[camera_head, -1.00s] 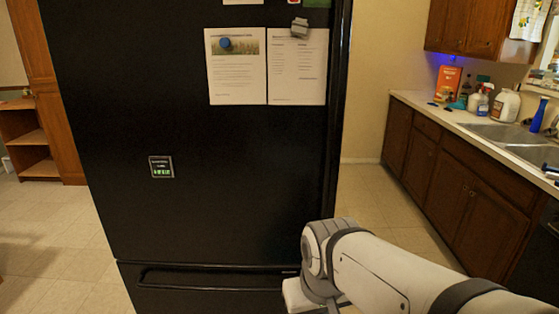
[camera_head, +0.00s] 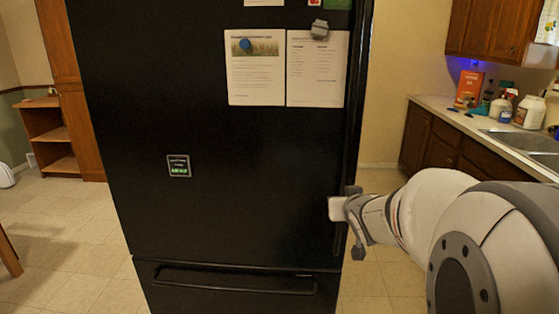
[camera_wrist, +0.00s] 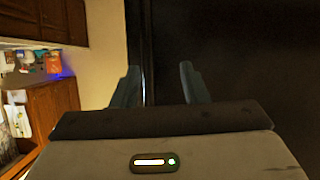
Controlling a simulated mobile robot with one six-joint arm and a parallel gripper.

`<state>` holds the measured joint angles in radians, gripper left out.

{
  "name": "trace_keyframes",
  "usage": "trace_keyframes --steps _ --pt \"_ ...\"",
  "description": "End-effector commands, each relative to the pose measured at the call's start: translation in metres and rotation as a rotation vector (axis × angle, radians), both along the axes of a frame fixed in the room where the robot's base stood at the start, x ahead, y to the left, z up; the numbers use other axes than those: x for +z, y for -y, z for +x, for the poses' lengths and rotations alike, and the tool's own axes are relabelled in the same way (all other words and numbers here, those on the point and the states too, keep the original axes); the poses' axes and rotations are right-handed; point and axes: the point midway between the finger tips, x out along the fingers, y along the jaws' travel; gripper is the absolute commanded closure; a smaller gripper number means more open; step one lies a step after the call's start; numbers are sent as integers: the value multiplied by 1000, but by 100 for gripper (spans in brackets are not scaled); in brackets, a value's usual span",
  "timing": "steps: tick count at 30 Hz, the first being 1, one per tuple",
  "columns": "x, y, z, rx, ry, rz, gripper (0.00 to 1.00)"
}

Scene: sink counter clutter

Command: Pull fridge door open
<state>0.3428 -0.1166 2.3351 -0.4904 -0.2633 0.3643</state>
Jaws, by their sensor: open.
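The black fridge door (camera_head: 230,180) fills the middle of the head view and looks shut. Its right edge, with a long vertical handle (camera_head: 354,110), runs down beside my gripper. My gripper (camera_head: 347,222) is at the lower right edge of the door. In the wrist view my gripper (camera_wrist: 160,85) has its two fingers apart, with the door's edge strip (camera_wrist: 148,60) between them and the dark door face (camera_wrist: 240,60) to the right. I cannot tell whether the fingers touch the handle.
A freezer drawer with a horizontal handle (camera_head: 235,283) sits below the door. A counter with a sink (camera_head: 525,140) and bottles stands at the right. A wooden shelf (camera_head: 50,140) is at the left. Tiled floor (camera_head: 65,230) is clear at the left.

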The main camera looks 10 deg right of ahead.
Motion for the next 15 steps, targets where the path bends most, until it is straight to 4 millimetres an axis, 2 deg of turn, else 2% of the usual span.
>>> trace_keyframes --steps 1,6,15 --pt "6 14 12 0 74 -1 60" --pt "31 37 37 58 290 -9 60" --pt "47 46 54 116 417 -2 60"
